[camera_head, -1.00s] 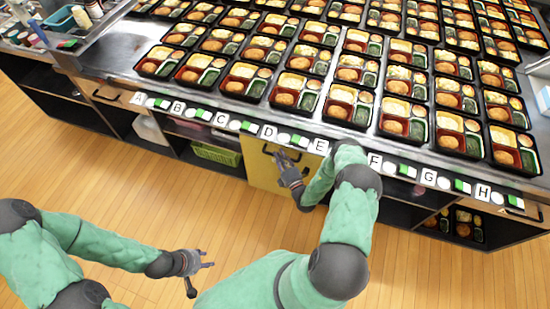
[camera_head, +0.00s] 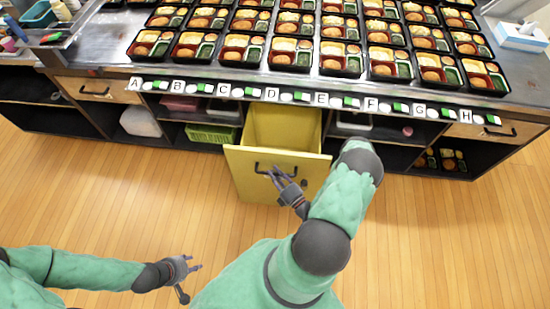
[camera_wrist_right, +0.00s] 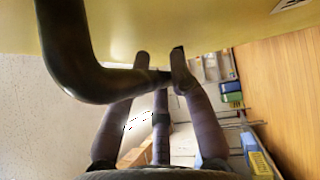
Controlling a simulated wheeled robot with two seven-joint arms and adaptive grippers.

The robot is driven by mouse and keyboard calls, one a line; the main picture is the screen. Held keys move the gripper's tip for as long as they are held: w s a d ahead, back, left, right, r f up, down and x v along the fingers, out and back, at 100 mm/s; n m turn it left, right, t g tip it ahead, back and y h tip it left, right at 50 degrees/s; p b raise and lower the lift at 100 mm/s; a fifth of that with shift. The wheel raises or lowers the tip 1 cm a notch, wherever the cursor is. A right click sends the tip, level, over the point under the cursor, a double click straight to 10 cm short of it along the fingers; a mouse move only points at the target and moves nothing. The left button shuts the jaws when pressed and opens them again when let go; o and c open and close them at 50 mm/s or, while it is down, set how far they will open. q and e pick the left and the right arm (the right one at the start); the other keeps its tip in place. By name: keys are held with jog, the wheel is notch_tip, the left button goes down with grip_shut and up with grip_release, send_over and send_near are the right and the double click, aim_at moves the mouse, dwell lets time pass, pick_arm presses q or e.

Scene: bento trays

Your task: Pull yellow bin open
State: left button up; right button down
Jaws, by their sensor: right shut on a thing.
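The yellow bin (camera_head: 240,185) stands pulled out from under the counter, below the letters D and E. Its open top shows a yellow, empty-looking inside. A dark handle is on its front panel; the handle (camera_wrist_right: 75,70) looms large in the right wrist view. My right gripper (camera_head: 277,175) is at this handle, with its fingers (camera_wrist_right: 162,75) closed around the bar. My left gripper (camera_head: 196,267) hangs over the wooden floor at the lower left, away from the bin, its fingers apart and empty.
A counter (camera_head: 110,60) with rows of bento trays runs above the bin. Shelves beside it hold a green basket (camera_head: 210,134) and a white container (camera_head: 140,122). Wooden drawers (camera_head: 97,90) sit at both ends. The floor in front is clear.

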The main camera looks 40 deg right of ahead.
jog(key=shift+s+a, duration=1.45)
jog(key=shift+a, duration=0.2)
jog(key=c, duration=1.1)
grip_release()
jog(key=s, duration=0.4)
jog(key=s+f, duration=0.1)
jog(key=s, duration=0.7)
jog(key=shift+a+f, duration=0.35)
jog(key=shift+a, duration=0.05)
jog(key=shift+w, duration=0.1)
